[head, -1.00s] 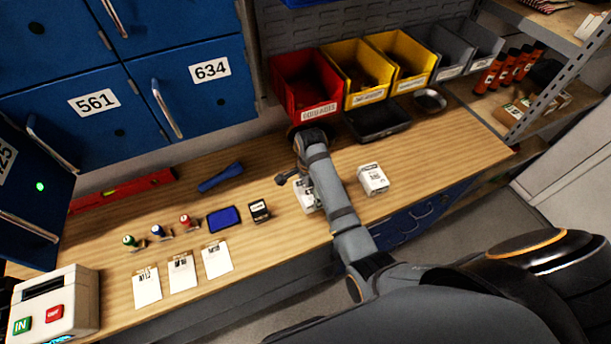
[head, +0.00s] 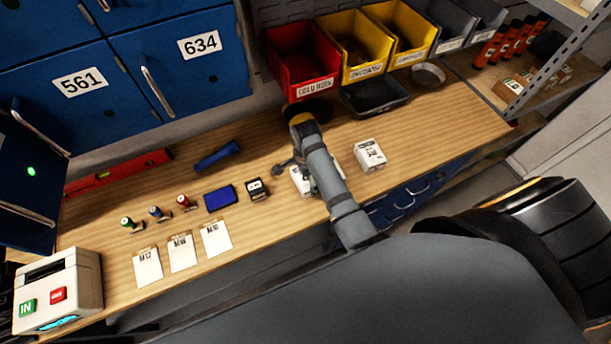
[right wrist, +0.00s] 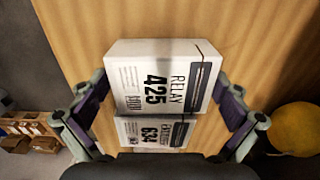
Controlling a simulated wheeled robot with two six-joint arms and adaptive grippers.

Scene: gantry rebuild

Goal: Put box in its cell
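In the right wrist view a white box marked RELAY 425 (right wrist: 160,80) lies on the wooden bench between the fingers of my right gripper (right wrist: 165,105). The fingers are apart, one on each side, and I see no firm grip. A white surface marked 634 (right wrist: 152,132) shows just below it; I cannot tell whether it is a second box. In the head view my right forearm partly hides the white box (head: 299,183) under it. Another white box (head: 370,154) stands to its right. Blue cell doors 561 (head: 82,100) and 634 (head: 185,65) are shut. My left gripper is out of view.
A blue door with a green light (head: 30,190) is at the left edge. Stamps, an ink pad (head: 221,197), cards and a white IN/OUT device (head: 60,288) are on the bench (head: 120,265). Red (head: 300,65) and yellow bins and a black tray (head: 374,95) are behind.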

